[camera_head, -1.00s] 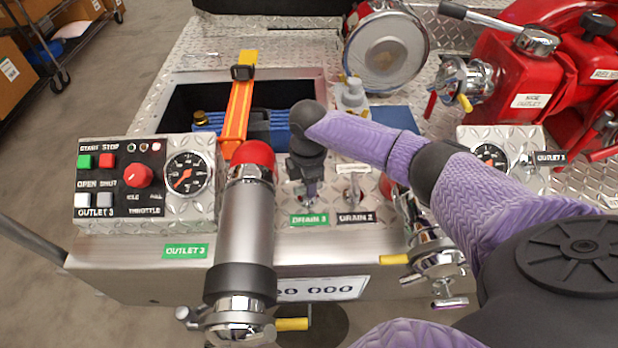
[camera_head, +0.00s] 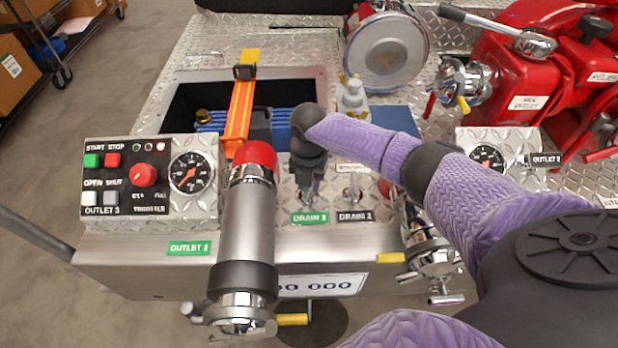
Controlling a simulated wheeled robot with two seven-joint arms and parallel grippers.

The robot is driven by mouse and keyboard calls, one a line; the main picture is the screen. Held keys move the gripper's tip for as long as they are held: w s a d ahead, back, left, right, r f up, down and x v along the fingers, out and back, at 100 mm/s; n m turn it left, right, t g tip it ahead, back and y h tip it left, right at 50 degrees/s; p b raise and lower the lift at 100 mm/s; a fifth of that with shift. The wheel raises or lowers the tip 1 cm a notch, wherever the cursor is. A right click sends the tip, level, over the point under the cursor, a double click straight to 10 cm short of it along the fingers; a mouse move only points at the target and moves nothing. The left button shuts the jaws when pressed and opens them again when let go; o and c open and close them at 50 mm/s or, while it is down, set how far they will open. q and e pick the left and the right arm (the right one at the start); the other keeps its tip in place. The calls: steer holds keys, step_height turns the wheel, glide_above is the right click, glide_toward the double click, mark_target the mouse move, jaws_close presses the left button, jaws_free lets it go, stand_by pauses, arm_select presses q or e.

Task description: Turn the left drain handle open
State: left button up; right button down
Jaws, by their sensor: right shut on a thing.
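The left drain handle (camera_head: 308,199) is a small metal lever just above the green drain label (camera_head: 310,218) on the bumper deck. My right gripper (camera_head: 308,188) points down over it and is shut on it; the gripper and wrist hide most of the handle. The second drain handle (camera_head: 352,190) stands just to the right, above a black drain label (camera_head: 354,216), with nothing touching it. My left gripper is not in view.
A thick metal outlet pipe (camera_head: 247,225) with a red band stands close left of my gripper. A control box (camera_head: 140,178) with buttons and a gauge is further left. A chrome outlet valve (camera_head: 430,255) is at the right. An open compartment (camera_head: 185,105) with an orange strap lies behind.

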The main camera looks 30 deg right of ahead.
steer(key=shift+n, duration=0.8)
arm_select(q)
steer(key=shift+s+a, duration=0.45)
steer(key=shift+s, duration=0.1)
arm_select(e)
steer(key=shift+n, duration=1.1)
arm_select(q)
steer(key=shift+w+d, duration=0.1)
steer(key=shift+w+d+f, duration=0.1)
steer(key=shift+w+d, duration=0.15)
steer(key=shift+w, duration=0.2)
arm_select(e)
steer(key=c, duration=0.6)
jaws_free()
steer(key=shift+c, duration=0.2)
